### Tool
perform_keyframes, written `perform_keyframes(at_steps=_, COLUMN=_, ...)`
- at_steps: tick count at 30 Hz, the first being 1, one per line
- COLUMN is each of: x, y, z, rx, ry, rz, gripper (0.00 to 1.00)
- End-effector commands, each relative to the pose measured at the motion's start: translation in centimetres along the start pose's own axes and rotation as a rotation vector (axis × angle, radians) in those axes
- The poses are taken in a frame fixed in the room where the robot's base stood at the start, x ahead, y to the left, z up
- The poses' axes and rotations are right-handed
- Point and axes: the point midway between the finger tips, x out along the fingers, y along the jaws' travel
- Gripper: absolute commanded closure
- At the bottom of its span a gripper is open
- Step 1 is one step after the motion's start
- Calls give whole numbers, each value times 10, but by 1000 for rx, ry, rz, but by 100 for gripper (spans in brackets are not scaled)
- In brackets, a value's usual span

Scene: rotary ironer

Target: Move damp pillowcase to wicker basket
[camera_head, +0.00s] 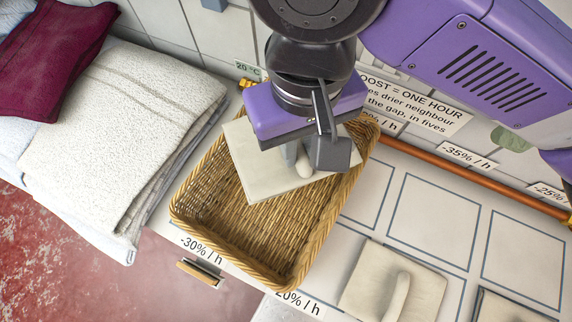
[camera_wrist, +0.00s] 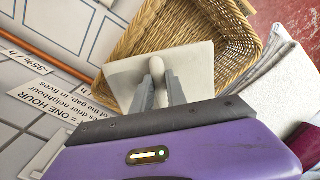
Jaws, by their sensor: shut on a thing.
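A flat cream square with a raised rounded grip, which I take to be the damp pillowcase (camera_head: 258,182), is held in my gripper (camera_head: 303,162). In the wrist view my fingers (camera_wrist: 161,88) are closed on the grip of the pillowcase (camera_wrist: 197,66). The wicker basket (camera_head: 290,262) lies beneath it, and the basket also shows in the wrist view (camera_wrist: 236,32). The pillowcase overlaps the back half of the basket and one edge crosses the rim. I cannot tell whether it touches the basket. The visible front of the basket is empty.
Folded white linen (camera_head: 110,120) and a maroon cloth (camera_head: 55,55) lie at the left. Another cream square with a grip (camera_head: 372,290) lies at the front right, with blue-outlined spaces (camera_head: 430,215) behind it. A copper pipe (camera_head: 470,178) runs along the back wall.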

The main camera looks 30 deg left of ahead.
Motion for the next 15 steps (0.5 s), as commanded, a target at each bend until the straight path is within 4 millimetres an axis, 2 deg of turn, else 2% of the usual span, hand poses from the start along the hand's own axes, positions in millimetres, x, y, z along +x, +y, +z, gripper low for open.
perform_keyframes(at_steps=1, x=8, y=0, z=0, rx=0, ry=1, rz=1, gripper=100)
perform_keyframes(at_steps=3, x=10, y=0, z=0, rx=0, ry=2, rz=0, gripper=100)
perform_keyframes(at_steps=11, x=9, y=0, z=0, rx=0, ry=1, rz=0, gripper=100)
perform_keyframes(at_steps=12, x=9, y=0, z=0, rx=0, ry=1, rz=0, gripper=80)
perform_keyframes(at_steps=15, x=9, y=0, z=0, rx=0, ry=1, rz=0, gripper=61)
